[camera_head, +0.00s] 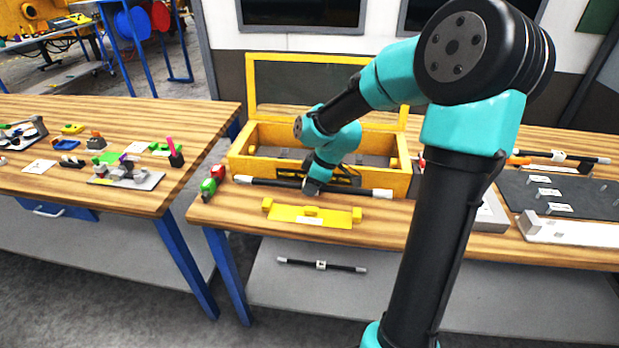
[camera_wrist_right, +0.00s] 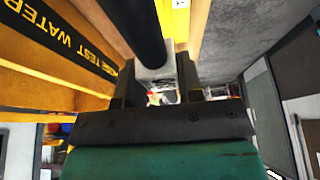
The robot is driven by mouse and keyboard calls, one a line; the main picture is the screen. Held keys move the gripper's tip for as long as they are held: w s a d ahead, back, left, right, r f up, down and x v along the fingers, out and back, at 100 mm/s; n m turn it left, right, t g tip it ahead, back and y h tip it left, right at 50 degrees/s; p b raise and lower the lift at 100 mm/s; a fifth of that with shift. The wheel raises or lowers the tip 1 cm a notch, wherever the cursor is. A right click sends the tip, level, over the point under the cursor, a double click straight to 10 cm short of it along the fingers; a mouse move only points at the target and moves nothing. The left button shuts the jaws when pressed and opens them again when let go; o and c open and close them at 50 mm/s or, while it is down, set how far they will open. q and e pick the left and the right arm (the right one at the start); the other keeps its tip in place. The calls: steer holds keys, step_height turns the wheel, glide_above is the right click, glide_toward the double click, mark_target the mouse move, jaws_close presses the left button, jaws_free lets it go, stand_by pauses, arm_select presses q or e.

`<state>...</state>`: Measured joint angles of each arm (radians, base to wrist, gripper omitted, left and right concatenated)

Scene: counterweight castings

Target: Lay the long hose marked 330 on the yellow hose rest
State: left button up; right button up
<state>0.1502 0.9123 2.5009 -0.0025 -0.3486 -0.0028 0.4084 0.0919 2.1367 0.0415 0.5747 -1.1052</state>
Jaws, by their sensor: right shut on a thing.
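A long black hose (camera_head: 350,191) with white ends lies level from left to right, between the yellow box and the yellow hose rest (camera_head: 322,216). My right gripper (camera_head: 312,188) is shut on it near its middle, pointing down. The hose seems to be a little above the table, behind the rest. The right wrist view shows the hose (camera_wrist_right: 137,28) with a pale band between the fingers (camera_wrist_right: 158,88), and part of the yellow rest (camera_wrist_right: 176,17) alongside. Its number cannot be read. The rest has upright yellow end pieces, and nothing lies on it. My left gripper is not in view.
The open yellow box (camera_head: 406,170), lettered "WATER TEST" in the wrist view, stands close behind the hose. Red and green items (camera_head: 209,186) sit at the table's left edge. A shorter hose (camera_head: 321,265) is on the lower shelf. Another hose (camera_head: 560,156) lies at the right.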

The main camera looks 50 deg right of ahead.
mark_target(307, 208)
steer(key=shift+f, duration=0.1)
steer(key=shift+f, duration=2.7)
steer(key=shift+f, duration=0.65)
steer(key=o, duration=1)
steer(key=shift+c, duration=0.2)
steer(key=shift+r, duration=3.45)
